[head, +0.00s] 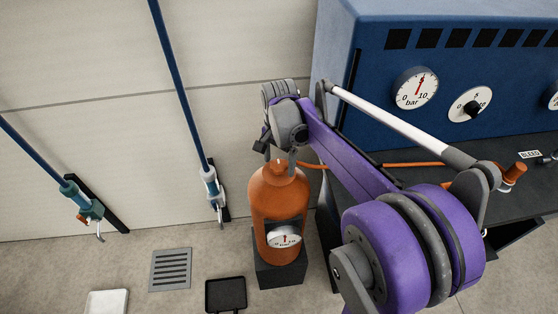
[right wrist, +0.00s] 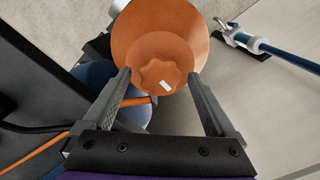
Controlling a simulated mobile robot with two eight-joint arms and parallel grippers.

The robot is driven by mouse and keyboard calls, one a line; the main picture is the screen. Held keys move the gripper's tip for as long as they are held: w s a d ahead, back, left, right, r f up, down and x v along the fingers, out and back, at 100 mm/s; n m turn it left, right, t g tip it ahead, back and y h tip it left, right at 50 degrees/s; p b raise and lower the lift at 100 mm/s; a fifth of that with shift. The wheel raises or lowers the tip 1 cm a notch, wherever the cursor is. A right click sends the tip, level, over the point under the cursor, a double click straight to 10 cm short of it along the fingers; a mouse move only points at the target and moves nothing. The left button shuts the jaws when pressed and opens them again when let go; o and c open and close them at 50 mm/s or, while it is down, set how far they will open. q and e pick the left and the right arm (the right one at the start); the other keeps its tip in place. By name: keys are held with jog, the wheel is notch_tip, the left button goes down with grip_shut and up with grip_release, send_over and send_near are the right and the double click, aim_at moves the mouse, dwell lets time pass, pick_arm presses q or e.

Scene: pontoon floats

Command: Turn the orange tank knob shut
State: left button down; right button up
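The orange tank (head: 279,199) stands on a dark block by the wall, below my right gripper (head: 279,160). A white gauge (head: 284,237) sits in an opening in its front. In the right wrist view, the lobed orange knob (right wrist: 158,70) sits on top of the tank (right wrist: 124,40) and has a short white mark. My right gripper (right wrist: 159,76) is open, with one finger on each side of the knob and a gap visible on both sides. In the head view the gripper mostly hides the knob. My left gripper is in neither view.
A blue cabinet (head: 362,60) with dials stands at the right, above a dark bench (head: 528,195). An orange hose (head: 405,164) runs along there. Blue poles (head: 180,80) lean at the left wall. A floor grate (head: 171,269) and a black tray (head: 226,294) lie left of the tank.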

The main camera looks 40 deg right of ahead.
aim_at(279, 165)
jog(key=shift+r, duration=0.1)
notch_tip(279, 165, up, 11)
jog(key=shift+f+p, duration=0.2)
jog(key=shift+p, duration=0.1)
jog(key=shift+a, duration=0.1)
dwell(0.6)
jog(key=s+a+f+n+t, duration=0.5)
jog(key=s+a+f+n, duration=0.8)
jog(key=a+n, duration=0.1)
jog(key=shift+s+a+f+n+t, duration=0.15)
jog(key=shift+a+f+n+t, duration=0.15)
jog(key=shift+a+f+n, duration=0.15)
